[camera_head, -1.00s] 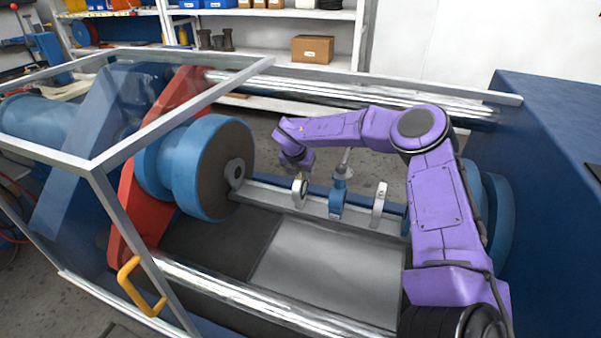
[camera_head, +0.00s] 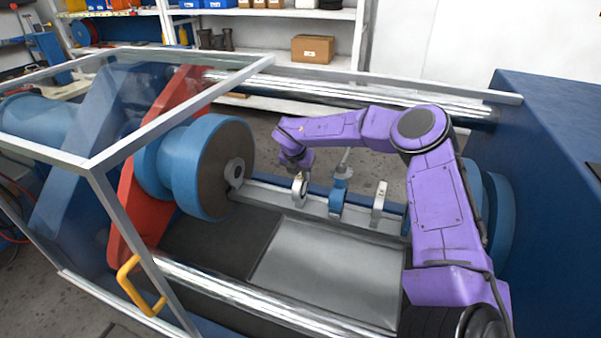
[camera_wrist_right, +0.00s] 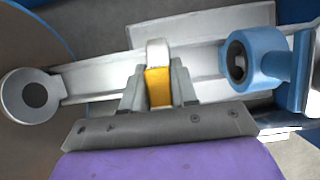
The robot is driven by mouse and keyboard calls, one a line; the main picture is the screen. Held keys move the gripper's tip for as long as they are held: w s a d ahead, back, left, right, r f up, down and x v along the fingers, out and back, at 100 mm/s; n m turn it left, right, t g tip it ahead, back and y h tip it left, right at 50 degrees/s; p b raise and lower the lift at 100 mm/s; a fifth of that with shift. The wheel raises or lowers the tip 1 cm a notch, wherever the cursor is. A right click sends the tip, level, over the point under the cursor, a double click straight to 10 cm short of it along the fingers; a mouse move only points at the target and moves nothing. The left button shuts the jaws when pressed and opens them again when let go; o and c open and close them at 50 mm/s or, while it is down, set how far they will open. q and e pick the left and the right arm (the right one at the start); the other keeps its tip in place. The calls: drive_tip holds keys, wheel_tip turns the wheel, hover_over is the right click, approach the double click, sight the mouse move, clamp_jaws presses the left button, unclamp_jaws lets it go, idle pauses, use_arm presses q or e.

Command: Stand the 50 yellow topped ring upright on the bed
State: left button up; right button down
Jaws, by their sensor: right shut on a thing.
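The yellow topped ring (camera_head: 299,190) is a pale ring standing on edge at the bed (camera_head: 262,197), below my right gripper (camera_head: 300,174). In the right wrist view its yellow top (camera_wrist_right: 158,85) sits between the two grey fingers of my right gripper (camera_wrist_right: 158,90), which is shut on it. The ring looks upright; whether its lower edge touches the bed is hard to tell. The 50 marking cannot be read. My left gripper is not in view.
A blue valve body with a stem (camera_head: 338,195) stands just right of the ring, also in the right wrist view (camera_wrist_right: 262,62). A pale flange ring (camera_head: 379,203) stands further right. A large blue round head (camera_head: 205,170) is at the left. A grey tray (camera_head: 325,270) lies in front.

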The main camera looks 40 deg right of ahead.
idle(0.8)
drive_tip(key=c, duration=1.4)
unclamp_jaws()
drive_tip(key=shift+f, duration=0.1)
drive_tip(key=shift+o, duration=0.2)
drive_tip(key=shift+o, duration=0.6)
drive_tip(key=o, duration=0.6)
drive_tip(key=shift+c, duration=0.2)
drive_tip(key=b+v, duration=0.1)
drive_tip(key=v, duration=0.9)
drive_tip(key=shift+r, duration=0.25)
drive_tip(key=shift+a, duration=0.1)
